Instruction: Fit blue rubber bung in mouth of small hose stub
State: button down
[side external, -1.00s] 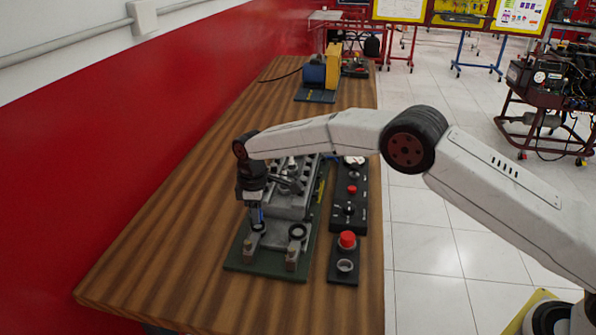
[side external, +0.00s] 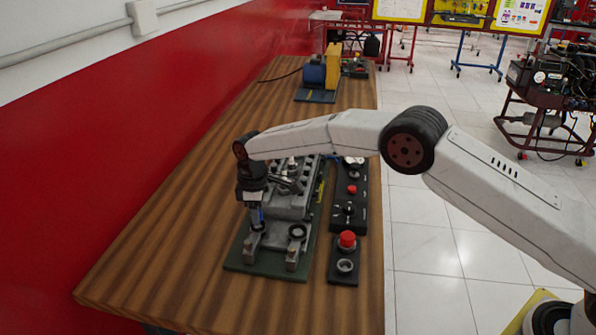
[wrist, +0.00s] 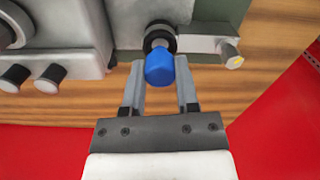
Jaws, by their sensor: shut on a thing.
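The blue rubber bung (wrist: 160,69) is between the fingertips of my gripper (wrist: 160,66) in the wrist view. My gripper is shut on it. The small hose stub (wrist: 160,31) shows as a black ring just beyond the bung, with a grey part between them. The bung is close to the stub's mouth and lined up with it; I cannot tell whether it touches or enters it. In the side external view my gripper (side external: 257,213) points down over the near left of the engine trainer (side external: 288,205), with a bit of blue between its fingers. The stub's mouth is mostly hidden there.
A control box with a red button (side external: 347,240) and a black panel (side external: 350,205) lie to the right. The wooden table (side external: 165,255) is clear at left.

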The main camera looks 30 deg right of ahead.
jog(key=shift+f, duration=0.85)
dwell(1.5)
grip_release()
dwell(0.4)
jog(key=shift+r, duration=0.2)
jog(key=shift+r, duration=3.35)
